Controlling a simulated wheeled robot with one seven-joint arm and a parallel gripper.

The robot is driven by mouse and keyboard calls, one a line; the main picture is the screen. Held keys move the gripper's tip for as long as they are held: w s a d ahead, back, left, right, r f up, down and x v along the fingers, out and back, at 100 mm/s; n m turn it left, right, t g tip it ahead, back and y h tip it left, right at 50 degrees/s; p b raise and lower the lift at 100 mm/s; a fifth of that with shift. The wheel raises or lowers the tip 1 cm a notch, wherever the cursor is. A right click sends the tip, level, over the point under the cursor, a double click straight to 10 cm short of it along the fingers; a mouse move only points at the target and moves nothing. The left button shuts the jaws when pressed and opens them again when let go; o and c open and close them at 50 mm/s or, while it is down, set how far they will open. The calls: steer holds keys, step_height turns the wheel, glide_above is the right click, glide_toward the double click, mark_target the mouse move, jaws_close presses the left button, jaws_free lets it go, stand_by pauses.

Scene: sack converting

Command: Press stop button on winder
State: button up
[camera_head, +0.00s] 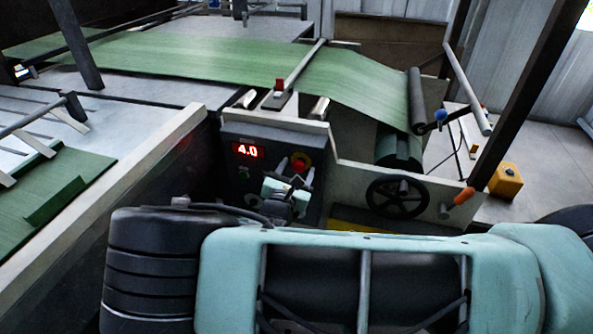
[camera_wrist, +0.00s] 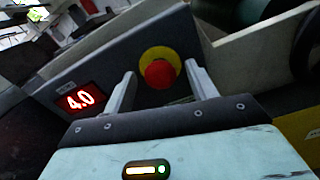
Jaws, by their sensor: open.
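The winder's control panel (camera_head: 241,167) stands in the middle of the head view, with a red display (camera_head: 247,150) reading 4.0. A red mushroom stop button (camera_wrist: 160,74) on a yellow round base shows in the wrist view, between and beyond my open fingertips. The same button (camera_head: 299,164) shows in the head view just above my gripper. My gripper (camera_wrist: 163,84) is open and empty, facing the panel. I cannot tell how far the fingertips are from the button. My gripper (camera_head: 289,184) partly covers the lower panel in the head view.
A black handwheel (camera_head: 397,197) and an orange-handled lever (camera_head: 463,196) sit right of the panel. Green sheet (camera_head: 210,60) runs over the machine to a roll (camera_head: 398,148). A yellow box (camera_head: 505,181) stands at the right. A pale frame wall (camera_head: 130,193) is at the left.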

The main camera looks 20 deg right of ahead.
steer(key=b+v, duration=0.2)
steer(key=v, duration=1.5)
steer(key=shift+b, duration=0.35)
steer(key=shift+s+a, duration=0.1)
steer(key=s+d+m+g, duration=0.7)
steer(key=s+m+g, duration=0.2)
steer(key=g, duration=0.3)
steer(key=s+a+r+m+g+y, duration=0.1)
steer(key=s+r+m+y, duration=0.3)
steer(key=r, duration=0.3)
steer(key=s+a+r+m+g+y, duration=0.1)
steer(key=s+r+m+y, duration=0.4)
steer(key=r+y, duration=0.2)
steer(key=shift+s+a+r+m+g, duration=0.3)
steer(key=shift+s+r, duration=0.05)
stand_by(0.8)
